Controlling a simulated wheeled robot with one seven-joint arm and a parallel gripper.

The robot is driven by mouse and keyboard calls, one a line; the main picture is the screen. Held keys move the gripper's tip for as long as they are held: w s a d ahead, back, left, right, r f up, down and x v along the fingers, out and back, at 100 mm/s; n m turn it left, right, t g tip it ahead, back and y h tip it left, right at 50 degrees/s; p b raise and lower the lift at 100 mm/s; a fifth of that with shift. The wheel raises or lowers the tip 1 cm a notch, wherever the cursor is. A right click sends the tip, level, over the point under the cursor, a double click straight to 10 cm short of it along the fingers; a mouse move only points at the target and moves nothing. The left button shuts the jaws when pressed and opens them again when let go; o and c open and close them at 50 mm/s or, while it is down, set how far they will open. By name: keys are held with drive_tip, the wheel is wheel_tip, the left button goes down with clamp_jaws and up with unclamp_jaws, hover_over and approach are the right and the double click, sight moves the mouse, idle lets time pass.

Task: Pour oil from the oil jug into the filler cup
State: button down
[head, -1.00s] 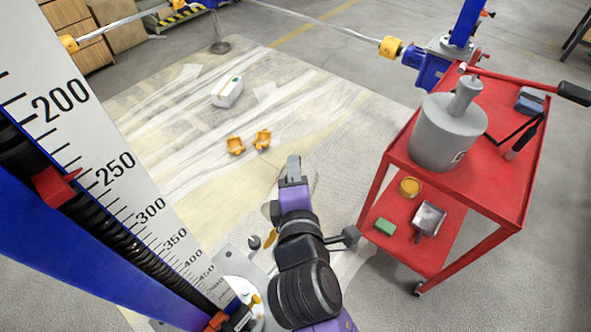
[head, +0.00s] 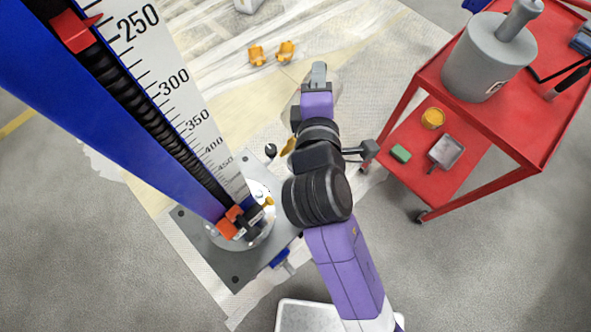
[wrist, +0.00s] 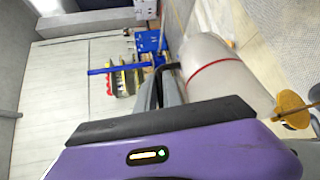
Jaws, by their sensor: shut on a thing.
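The oil jug appears in the wrist view as a pale cylinder (wrist: 225,80) with a red line around it, lying sideways in that picture. My gripper (wrist: 168,85) is shut on its dark handle. In the head view my gripper (head: 318,75) is between the jack and the red cart, and my arm hides most of the jug. A yellow round part (wrist: 293,110) shows beside the jug's end. A small brass-yellow fitting (head: 268,202) at the jack's foot may be the filler cup; I cannot tell for sure.
The blue jack column with its scale (head: 165,90) rises at left from a grey base plate (head: 205,243). A red cart (head: 520,130) with a large grey can (head: 485,60) stands at right. Two orange parts (head: 272,52) lie on the floor sheeting beyond.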

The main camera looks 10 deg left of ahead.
sight(329, 73)
drive_tip(key=shift+w+d+f+m+g+p, duration=0.2)
drive_tip(key=shift+w+g+p, duration=0.35)
drive_tip(key=shift+p, duration=1)
drive_tip(key=shift+w+d+f+m+g+p, duration=0.1)
drive_tip(key=shift+w+d+m+g+p, duration=0.3)
drive_tip(key=shift+p, duration=1.15)
drive_tip(key=shift+w+f+g+p, duration=0.55)
drive_tip(key=shift+w+f+p, duration=0.15)
drive_tip(key=shift+p, duration=0.2)
drive_tip(key=p, duration=0.1)
drive_tip(key=w+g+p, duration=0.1)
drive_tip(key=p, duration=0.1)
drive_tip(key=shift+d+f, duration=0.15)
drive_tip(key=shift+f, duration=0.15)
drive_tip(key=p, duration=0.1)
drive_tip(key=w+f+g, duration=0.1)
drive_tip(key=f+g+p, duration=0.1)
drive_tip(key=shift+w+d+f+m+y+p, duration=0.2)
drive_tip(key=shift+w+d+m+y+p, duration=0.1)
drive_tip(key=shift+y, duration=0.1)
wheel_tip(329, 73, down, 7)
drive_tip(key=w+m+g+y, duration=0.1)
drive_tip(key=w+g, duration=0.1)
drive_tip(key=g, duration=0.3)
drive_tip(key=shift+d+f+b, duration=0.2)
drive_tip(key=shift+d+b, duration=0.05)
drive_tip(key=shift+b, duration=0.15)
